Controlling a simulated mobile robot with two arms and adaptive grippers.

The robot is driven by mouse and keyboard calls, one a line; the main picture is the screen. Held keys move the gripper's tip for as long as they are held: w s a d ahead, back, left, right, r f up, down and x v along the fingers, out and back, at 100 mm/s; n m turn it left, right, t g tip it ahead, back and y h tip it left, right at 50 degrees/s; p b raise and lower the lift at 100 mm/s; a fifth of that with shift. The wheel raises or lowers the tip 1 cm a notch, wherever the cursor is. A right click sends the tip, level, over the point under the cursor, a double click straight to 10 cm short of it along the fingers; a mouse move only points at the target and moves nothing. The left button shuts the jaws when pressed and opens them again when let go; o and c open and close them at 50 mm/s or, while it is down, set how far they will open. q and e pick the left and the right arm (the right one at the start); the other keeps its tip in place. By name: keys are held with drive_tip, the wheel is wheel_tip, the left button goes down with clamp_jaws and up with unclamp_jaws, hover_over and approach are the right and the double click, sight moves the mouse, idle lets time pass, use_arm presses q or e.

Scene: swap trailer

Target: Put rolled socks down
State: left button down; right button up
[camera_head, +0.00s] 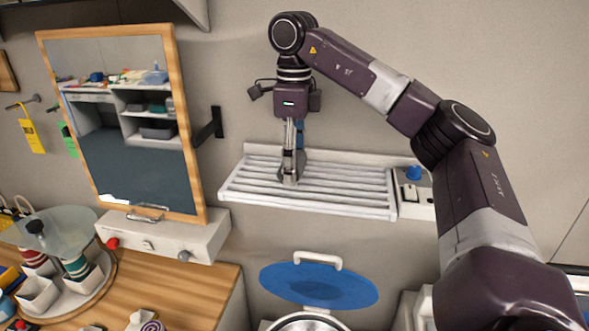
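My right arm comes in from the right and reaches over a white slatted rack (345,190) on the wall. My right gripper (291,176) points down, with its fingertips at or just above the slats near the rack's left part. The fingers are seen narrow and close together, and I cannot tell whether they are open or shut. No rolled socks show clearly between them. A small purple-and-white spiral roll (152,326), possibly rolled socks, is cut off at the bottom edge on the wooden counter. My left gripper is not in view.
A wood-framed mirror (188,120) stands left of the rack above a white box (165,238) with knobs. A raised blue lid (320,286) is below the rack. A round carousel (85,292) with cups stands at the lower left. The rack's right slats are clear.

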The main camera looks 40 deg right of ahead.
drive_tip(key=shift+f, duration=0.9)
drive_tip(key=o, duration=1)
drive_tip(key=shift+f, duration=0.1)
wheel_tip(320, 180, up, 12)
drive_tip(key=shift+f, duration=0.1)
drive_tip(key=shift+r, duration=0.25)
